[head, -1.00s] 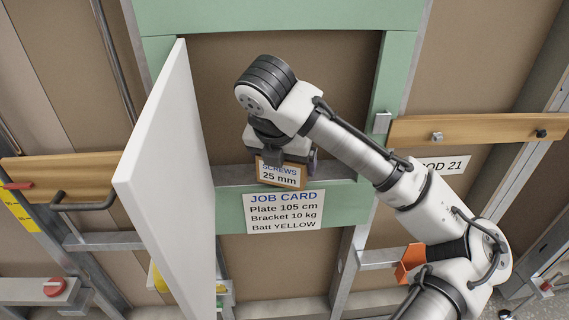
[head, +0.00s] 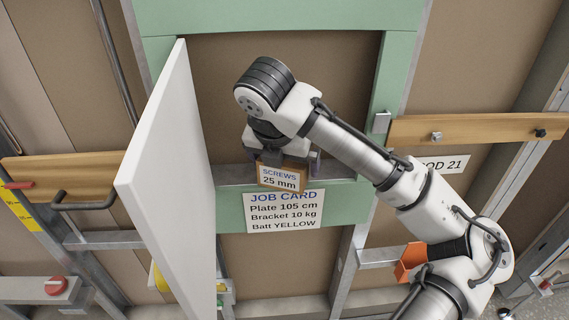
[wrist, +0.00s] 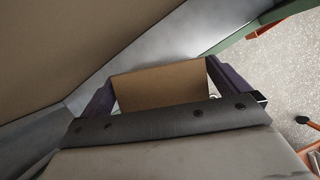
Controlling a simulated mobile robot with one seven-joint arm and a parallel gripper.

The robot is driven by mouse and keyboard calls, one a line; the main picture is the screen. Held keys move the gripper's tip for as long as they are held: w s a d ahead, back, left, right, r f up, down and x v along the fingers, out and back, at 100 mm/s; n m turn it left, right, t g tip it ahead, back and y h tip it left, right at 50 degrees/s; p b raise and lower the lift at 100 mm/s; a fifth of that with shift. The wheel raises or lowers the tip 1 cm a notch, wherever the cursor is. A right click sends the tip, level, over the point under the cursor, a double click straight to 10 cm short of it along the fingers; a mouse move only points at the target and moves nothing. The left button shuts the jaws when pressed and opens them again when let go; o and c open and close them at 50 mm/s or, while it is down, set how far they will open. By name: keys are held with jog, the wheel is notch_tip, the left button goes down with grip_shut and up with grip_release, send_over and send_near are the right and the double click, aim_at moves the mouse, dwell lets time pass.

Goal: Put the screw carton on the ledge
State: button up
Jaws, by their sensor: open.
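The screw carton (head: 282,179) is a small brown box with a white label reading SCREWS 25 mm. In the head view it is at the front edge of the grey metal ledge (head: 235,174), slightly tilted and overlapping the top of the job card. My gripper (head: 287,160) is open, with its dark fingers on either side of the carton. In the wrist view the carton's brown face (wrist: 160,86) shows between the fingers. The carton's underside is hidden, so I cannot tell how fully it rests on the ledge.
A white door panel (head: 172,180) stands open just left of the recess. The green frame (head: 345,195) surrounds the recess, with the job card (head: 284,212) on its lower rail. A wooden rail (head: 480,128) is at the right. The ledge left of the carton is clear.

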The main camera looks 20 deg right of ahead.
jog(key=v, duration=0.6)
jog(key=shift+s+a+r, duration=0.1)
jog(key=shift+r, duration=0.1)
jog(key=shift+f, duration=0.1)
